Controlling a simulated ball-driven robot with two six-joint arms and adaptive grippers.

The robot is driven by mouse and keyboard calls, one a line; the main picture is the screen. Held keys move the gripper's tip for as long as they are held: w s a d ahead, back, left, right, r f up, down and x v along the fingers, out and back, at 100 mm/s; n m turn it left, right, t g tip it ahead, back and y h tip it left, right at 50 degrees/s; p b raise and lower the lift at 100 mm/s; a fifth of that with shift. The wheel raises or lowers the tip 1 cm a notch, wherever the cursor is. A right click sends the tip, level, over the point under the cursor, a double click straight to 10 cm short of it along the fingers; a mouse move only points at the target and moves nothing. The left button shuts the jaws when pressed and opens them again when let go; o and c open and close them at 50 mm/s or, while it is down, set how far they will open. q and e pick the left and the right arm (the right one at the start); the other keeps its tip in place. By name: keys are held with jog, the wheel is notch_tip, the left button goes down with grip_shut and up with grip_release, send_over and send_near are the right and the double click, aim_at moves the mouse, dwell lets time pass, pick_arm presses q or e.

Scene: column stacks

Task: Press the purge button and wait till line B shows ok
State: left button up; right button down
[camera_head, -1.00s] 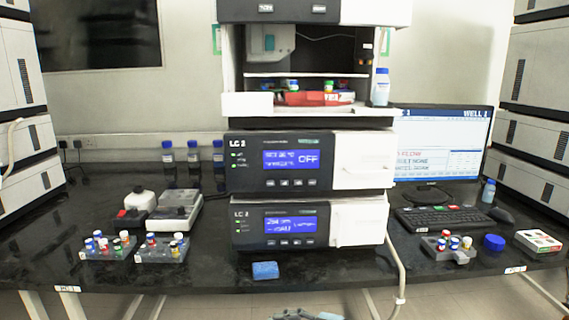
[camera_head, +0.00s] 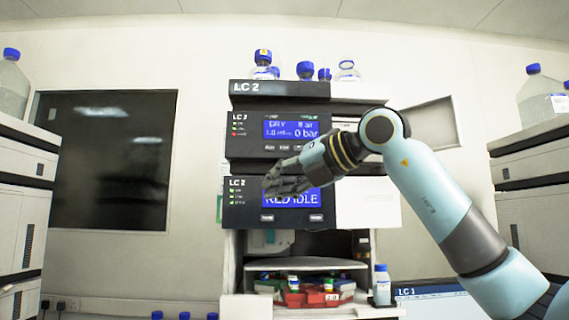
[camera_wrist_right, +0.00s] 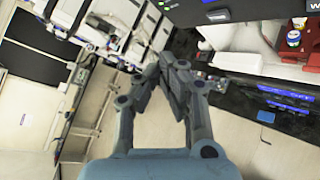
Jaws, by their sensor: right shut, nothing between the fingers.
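My left gripper is out of view.
Blue-capped bottles (camera_head: 305,71) stand on top of the stack. Tall instrument stacks (camera_head: 20,205) stand at both sides.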

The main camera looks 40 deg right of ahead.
aim_at(286, 147)
notch_tip(286, 147, up, 9)
jog(key=s+d+t, duration=0.1)
jog(key=s+t, duration=0.1)
jog(key=shift+s+d+r+n+h+p, duration=0.2)
jog(key=shift+n+h+p, duration=0.1)
jog(key=shift+h+p, duration=0.1)
jog(key=shift+w+d, duration=0.1)
jog(key=shift+w, duration=0.05)
jog(key=shift+w+d+p, duration=0.5)
jog(key=shift+w+d, duration=0.25)
jog(key=shift+w, duration=0.45)
jog(key=shift+w+d+p, duration=0.45)
jog(key=shift+w+d, duration=0.3)
jog(key=shift+w, duration=0.5)
jog(key=shift+w+d+p, duration=0.5)
jog(key=shift+w+d, duration=0.25)
jog(key=shift+w, duration=0.45)
jog(key=shift+w, duration=0.1)
jog(key=shift+w+d, duration=0.2)
jog(key=shift+w, duration=0.05)
